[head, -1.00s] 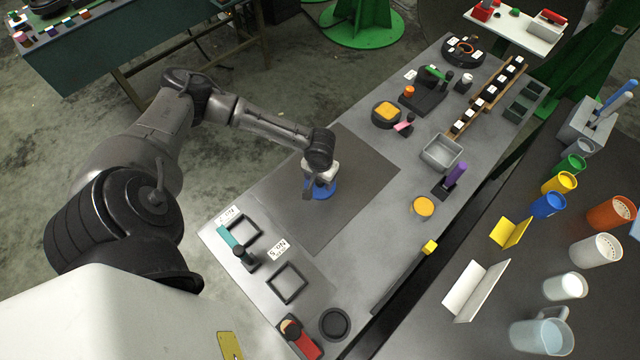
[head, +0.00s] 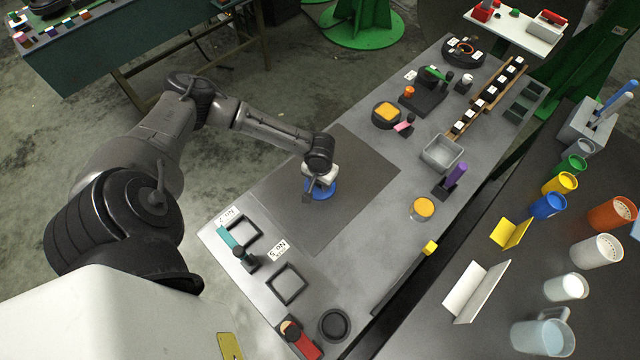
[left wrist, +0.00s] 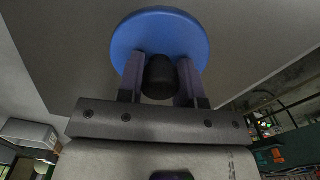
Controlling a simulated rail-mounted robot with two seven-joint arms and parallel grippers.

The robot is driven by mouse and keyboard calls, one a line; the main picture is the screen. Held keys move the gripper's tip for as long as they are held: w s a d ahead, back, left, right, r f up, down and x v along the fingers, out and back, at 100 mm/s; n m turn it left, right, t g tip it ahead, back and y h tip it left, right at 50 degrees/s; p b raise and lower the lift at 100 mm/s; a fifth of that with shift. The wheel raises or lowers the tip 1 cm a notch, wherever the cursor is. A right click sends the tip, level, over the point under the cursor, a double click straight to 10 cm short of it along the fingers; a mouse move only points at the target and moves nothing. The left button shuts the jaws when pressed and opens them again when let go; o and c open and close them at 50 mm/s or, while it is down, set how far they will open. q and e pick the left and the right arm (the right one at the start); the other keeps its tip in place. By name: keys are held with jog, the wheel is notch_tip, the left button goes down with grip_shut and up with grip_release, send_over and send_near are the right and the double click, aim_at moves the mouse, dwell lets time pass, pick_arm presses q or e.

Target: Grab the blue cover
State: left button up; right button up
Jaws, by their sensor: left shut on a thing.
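The blue cover (head: 321,191) is a round disc with a dark knob, over the dark grey mat (head: 360,180) on the workbench. My left gripper (head: 318,185) is above it, pointing down, and hides part of it. In the left wrist view the blue cover (left wrist: 160,35) lies past the fingertips. The two fingers of my left gripper (left wrist: 160,75) are on either side of the dark knob (left wrist: 158,78), shut on it. I cannot tell whether the cover touches the mat. My right gripper is not in view.
Two square black frames (head: 287,284) and a teal-handled tool (head: 238,246) are at the bench's near left. A grey metal bin (head: 442,153), a purple-handled piece (head: 455,175) and a yellow-topped round piece (head: 422,209) are to the right. The mat around the cover is clear.

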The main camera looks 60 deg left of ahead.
pick_arm(q)
grip_shut()
jog(key=shift+r, duration=0.15)
